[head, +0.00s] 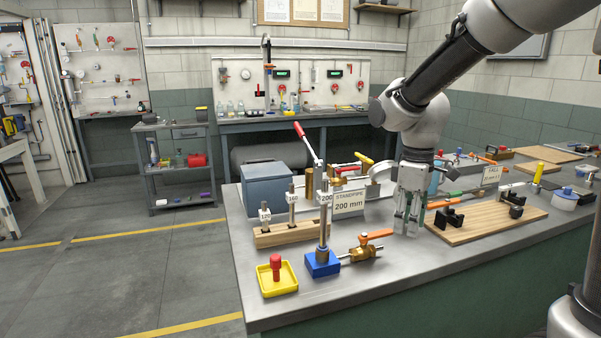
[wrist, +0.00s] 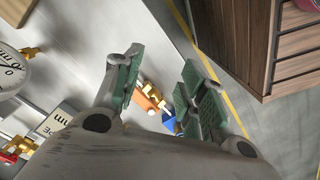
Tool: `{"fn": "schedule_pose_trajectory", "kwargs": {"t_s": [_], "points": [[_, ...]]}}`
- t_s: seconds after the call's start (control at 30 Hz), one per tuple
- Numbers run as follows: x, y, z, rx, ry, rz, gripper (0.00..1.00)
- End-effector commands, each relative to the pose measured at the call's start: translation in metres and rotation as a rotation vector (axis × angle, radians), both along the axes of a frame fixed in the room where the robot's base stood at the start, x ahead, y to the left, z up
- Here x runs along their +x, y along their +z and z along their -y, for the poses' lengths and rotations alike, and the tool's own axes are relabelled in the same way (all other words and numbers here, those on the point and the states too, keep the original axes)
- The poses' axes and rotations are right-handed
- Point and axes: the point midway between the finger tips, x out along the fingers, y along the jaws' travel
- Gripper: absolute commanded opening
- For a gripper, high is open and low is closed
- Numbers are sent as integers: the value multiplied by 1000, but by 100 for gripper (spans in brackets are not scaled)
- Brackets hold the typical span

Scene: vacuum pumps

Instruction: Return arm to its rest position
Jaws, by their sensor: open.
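A yellow tray (head: 278,290) with a red knob sits at the bench's front left corner. A wooden rack (head: 288,234) holds shorter pipes. A wooden board (head: 478,222) with black clamps lies right of my gripper.

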Motion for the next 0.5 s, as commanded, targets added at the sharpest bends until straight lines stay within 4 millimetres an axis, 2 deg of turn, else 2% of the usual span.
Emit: {"fn": "schedule_pose_trajectory", "kwargs": {"t_s": [0.1,0.3,0.4,0.5], "points": [[-42,21,29,9,-317,51,41],[-114,47,74,66,-747,162,41],[-144,55,90,103,-844,230,41],[-163,63,101,133,-883,296,41]]}}
